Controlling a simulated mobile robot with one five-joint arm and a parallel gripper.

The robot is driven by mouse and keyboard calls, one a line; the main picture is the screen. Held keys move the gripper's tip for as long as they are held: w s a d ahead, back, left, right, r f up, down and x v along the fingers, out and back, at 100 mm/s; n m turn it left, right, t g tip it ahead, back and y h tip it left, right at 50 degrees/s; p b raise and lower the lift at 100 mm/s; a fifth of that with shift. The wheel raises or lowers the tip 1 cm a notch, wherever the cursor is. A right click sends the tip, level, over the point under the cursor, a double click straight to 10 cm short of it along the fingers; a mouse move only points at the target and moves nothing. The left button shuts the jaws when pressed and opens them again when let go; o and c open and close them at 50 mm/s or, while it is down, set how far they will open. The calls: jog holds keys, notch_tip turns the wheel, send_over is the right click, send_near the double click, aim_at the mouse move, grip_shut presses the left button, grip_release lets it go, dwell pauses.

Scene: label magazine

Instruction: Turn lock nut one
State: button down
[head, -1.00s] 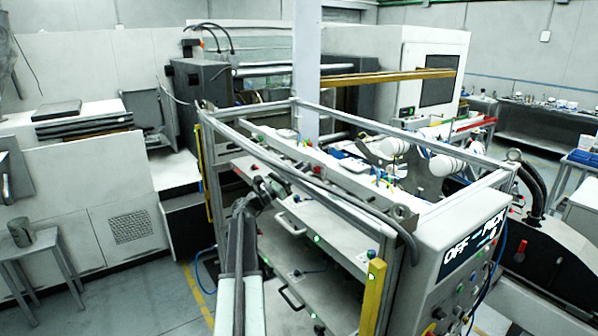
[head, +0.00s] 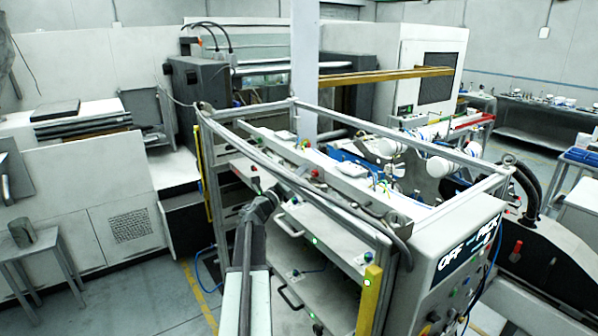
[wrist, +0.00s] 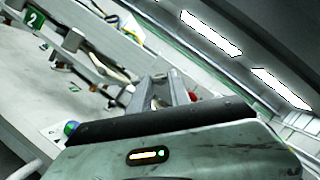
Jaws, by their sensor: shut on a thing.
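My gripper (head: 279,190) reaches to the near left side of the framed machine, at the upper shelf. In the wrist view its two grey fingers (wrist: 163,92) point away from me past the dark edge of the gripper body. A green sign with a 2 (wrist: 34,19) stands farther along the panel at upper left.
A metal frame rail (head: 330,210) runs close beside my gripper. A drawer handle (head: 289,224) and a yellow post (head: 370,300) are below and to the right. A blue-green knob (wrist: 71,128) sits left of the gripper body.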

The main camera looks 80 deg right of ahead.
jog(key=shift+n, duration=0.6)
jog(key=c, duration=1.2)
grip_release()
jog(key=shift+a, duration=0.1)
